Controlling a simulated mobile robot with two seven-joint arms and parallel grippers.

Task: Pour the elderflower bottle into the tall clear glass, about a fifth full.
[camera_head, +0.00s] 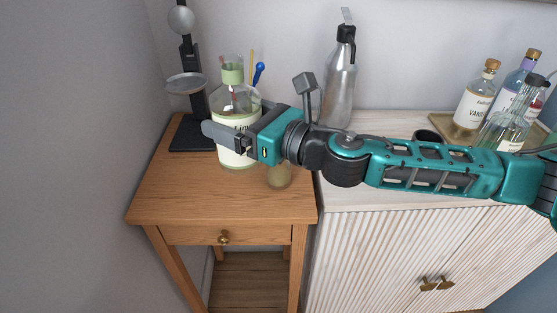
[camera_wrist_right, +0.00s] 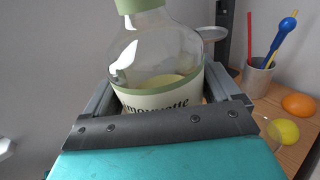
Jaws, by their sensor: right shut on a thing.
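My right gripper (camera_head: 236,134) is shut on a clear bottle (camera_head: 236,102) with a green cap and a cream label. The bottle also shows between the fingers in the right wrist view (camera_wrist_right: 155,62). A clear, yellowish glass shape (camera_head: 279,179) stands partly hidden below my gripper. I cannot tell if it is the tall clear glass. My left gripper is not in view.
A black stand with a round plate (camera_head: 186,84) is behind left. A metal cup (camera_wrist_right: 257,78) holds stirrers; an orange (camera_wrist_right: 299,104) and a yellow-green fruit (camera_wrist_right: 284,131) lie near. A silver siphon (camera_head: 340,90) and a bottle tray (camera_head: 440,126) are on the white cabinet. The table's front is clear.

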